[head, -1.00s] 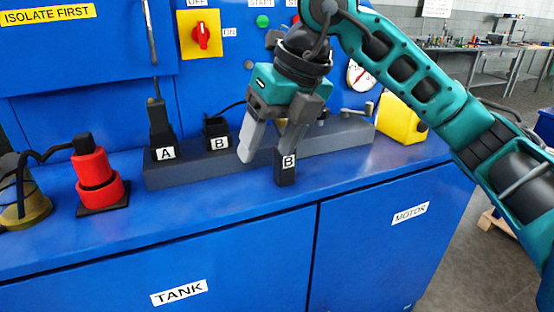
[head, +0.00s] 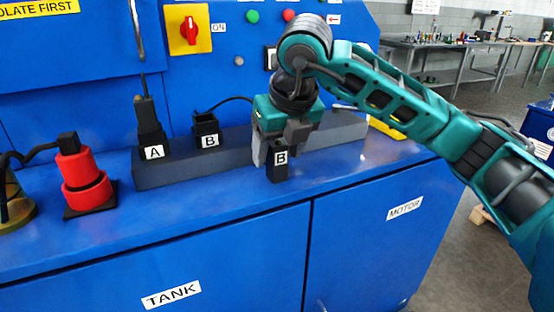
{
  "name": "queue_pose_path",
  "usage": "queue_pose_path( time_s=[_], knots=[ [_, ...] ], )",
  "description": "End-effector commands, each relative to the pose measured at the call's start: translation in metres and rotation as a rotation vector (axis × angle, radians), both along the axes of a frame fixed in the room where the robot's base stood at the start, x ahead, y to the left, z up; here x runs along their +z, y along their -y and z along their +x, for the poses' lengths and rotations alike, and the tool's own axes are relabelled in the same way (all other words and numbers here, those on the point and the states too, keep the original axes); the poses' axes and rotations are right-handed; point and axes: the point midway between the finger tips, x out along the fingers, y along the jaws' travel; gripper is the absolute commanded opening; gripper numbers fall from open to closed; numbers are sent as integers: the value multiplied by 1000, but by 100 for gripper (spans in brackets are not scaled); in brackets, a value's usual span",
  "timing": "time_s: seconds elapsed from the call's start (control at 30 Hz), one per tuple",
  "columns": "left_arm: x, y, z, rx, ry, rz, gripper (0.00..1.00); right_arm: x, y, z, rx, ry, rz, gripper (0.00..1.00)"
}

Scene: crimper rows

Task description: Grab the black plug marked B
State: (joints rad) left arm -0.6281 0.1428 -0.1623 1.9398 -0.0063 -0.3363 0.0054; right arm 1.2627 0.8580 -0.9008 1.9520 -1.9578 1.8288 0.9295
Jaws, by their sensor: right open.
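The black plug marked B (head: 278,173) stands upright near the front of the blue counter, its white label facing me. My right gripper (head: 276,147) is low over the counter at the plug. Its jaws are open, with one pale finger showing left of the plug and the other to its right and partly hidden. The plug's top overlaps the gripper in the picture; I cannot tell whether they touch. My left gripper is out of view.
A grey rail (head: 180,167) behind carries a black socket marked B (head: 207,126) and a plugged-in connector marked A (head: 152,140). A red round fitting (head: 85,185) stands at the left. The blue counter (head: 225,205) is clear in front.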

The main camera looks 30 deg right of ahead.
Motion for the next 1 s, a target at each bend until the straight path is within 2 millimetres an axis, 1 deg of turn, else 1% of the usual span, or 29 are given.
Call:
queue_pose_path(
  time_s=[0.03, 0.1, 0.2, 0.47, 1.0],
  knots=[
    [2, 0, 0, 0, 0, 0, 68, -8, -1, 2, 1, -4, 1, 64],
    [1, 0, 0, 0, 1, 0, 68, -17, -1, 6, -1, -3, 1, 64],
    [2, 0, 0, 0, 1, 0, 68, -24, -1, 9, 0, -2, 1, 64],
    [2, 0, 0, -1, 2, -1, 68, -26, -1, 10, 1, 0, 1, 64],
    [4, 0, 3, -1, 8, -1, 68, -25, -1, 10, 2, 0, 1, 12]
  ],
)
